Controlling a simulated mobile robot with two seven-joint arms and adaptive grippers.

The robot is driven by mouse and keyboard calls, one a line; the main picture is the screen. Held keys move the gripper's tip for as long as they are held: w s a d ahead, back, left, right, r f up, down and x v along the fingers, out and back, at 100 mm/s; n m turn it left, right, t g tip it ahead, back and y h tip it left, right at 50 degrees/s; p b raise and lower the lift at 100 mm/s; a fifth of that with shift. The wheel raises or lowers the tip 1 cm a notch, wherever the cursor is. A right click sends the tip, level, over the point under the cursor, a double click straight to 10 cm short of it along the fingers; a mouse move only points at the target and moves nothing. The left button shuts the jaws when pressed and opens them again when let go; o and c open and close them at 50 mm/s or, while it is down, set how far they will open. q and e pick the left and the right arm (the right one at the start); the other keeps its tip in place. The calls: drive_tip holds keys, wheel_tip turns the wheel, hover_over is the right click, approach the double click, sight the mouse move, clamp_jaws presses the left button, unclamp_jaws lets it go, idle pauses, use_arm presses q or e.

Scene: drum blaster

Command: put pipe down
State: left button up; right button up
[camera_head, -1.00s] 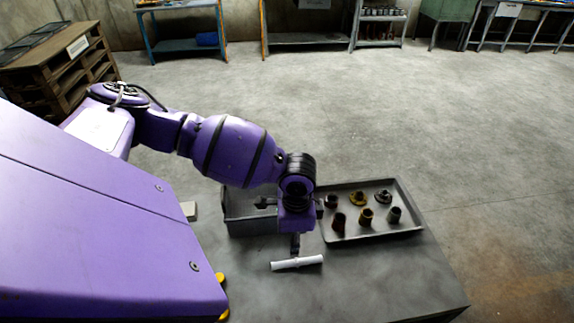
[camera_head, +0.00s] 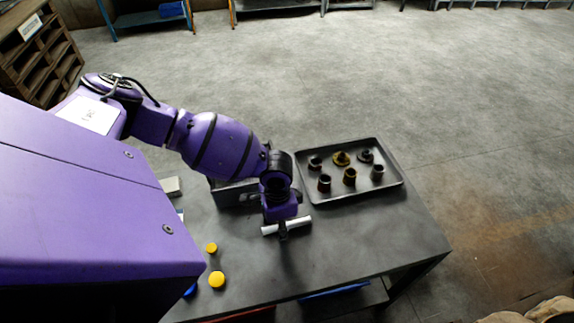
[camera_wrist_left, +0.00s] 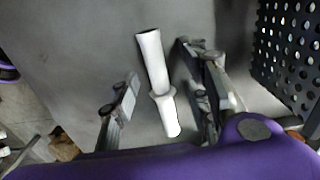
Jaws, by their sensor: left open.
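The white pipe (camera_head: 270,230) has a collar near its middle and appears to lie on the dark grey table (camera_head: 330,245). In the left wrist view the pipe (camera_wrist_left: 154,62) lies lengthwise between the two fingers of my left gripper (camera_wrist_left: 165,88). Both fingers are spread, with a visible gap on each side of the pipe. In the head view my left gripper (camera_head: 283,232) points down over the pipe, and its finger hides part of the pipe's middle. The exact height of the fingertips above the table cannot be told. My right gripper is not in view.
A grey tray (camera_head: 397,181) with several dark and yellow fittings stands to the right. A grey bin (camera_head: 226,196) sits behind my left wrist; its perforated wall (camera_wrist_left: 290,50) shows close by in the wrist view. Yellow round pieces (camera_head: 217,279) are front left. The table's front right is clear.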

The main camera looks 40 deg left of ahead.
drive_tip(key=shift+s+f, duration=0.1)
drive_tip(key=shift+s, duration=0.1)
use_arm(q)
drive_tip(key=shift+c, duration=1.4)
clamp_jaws()
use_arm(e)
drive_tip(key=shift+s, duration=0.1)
use_arm(q)
drive_tip(key=shift+r, duration=0.15)
drive_tip(key=shift+r, duration=0.2)
drive_tip(key=r, duration=0.3)
drive_tip(key=shift+s+d+r, duration=0.2)
drive_tip(key=shift+d+r, duration=0.05)
drive_tip(key=shift+d, duration=0.1)
drive_tip(key=s+d+r+p, duration=0.1)
drive_tip(key=s+d+r, duration=0.7)
drive_tip(key=d+r, duration=0.1)
drive_tip(key=shift+d, duration=0.7)
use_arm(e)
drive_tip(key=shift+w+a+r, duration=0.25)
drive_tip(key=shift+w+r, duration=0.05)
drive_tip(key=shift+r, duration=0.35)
